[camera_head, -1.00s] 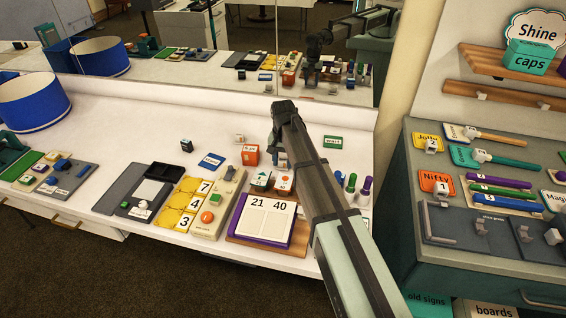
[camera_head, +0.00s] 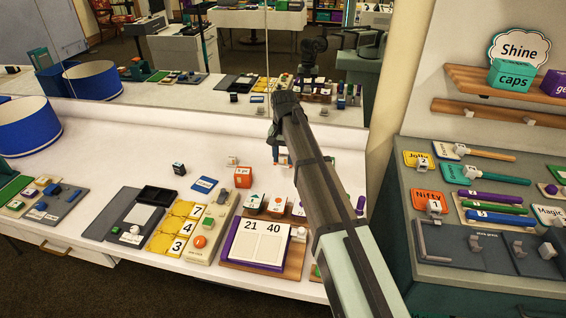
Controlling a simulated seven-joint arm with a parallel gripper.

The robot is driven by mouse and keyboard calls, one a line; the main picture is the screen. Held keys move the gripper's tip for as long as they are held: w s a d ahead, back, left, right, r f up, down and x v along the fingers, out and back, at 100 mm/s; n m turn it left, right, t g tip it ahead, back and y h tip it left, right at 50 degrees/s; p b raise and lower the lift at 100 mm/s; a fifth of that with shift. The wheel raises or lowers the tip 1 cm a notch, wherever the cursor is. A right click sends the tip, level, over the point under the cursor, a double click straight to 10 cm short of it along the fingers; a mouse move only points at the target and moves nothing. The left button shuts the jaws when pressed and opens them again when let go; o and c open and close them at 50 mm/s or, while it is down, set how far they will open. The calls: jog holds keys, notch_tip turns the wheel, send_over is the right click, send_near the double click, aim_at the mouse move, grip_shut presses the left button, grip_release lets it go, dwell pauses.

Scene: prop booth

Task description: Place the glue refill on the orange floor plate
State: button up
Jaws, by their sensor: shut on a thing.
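My gripper (camera_head: 280,156) is above the back part of the white table, seen from behind along my arm. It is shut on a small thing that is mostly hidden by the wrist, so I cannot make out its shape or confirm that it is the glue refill. I cannot surely pick out the orange floor plate. An orange block (camera_head: 243,177) stands on the table left of the gripper, and an orange card marked Nifty (camera_head: 427,201) lies on the grey cabinet at right.
A number board (camera_head: 262,240) showing 21 and 40 lies near the front edge. Left of it are a beige panel (camera_head: 208,239) and yellow number cards (camera_head: 181,226). A blue drum (camera_head: 30,130) stands at far left. My arm hides part of the table's right side.

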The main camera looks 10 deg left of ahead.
jog(key=w+a+r, duration=0.1)
jog(key=w+a, duration=0.1)
jog(key=w, duration=1.1)
jog(key=shift+w+a+f, duration=0.1)
jog(key=shift+f, duration=2.4)
jog(key=shift+w+a+f, duration=0.1)
jog(key=shift+f, duration=2.35)
jog(key=shift+f, duration=0.1)
jog(key=o, duration=1)
jog(key=shift+o, duration=0.2)
notch_tip(320, 180, up, 12)
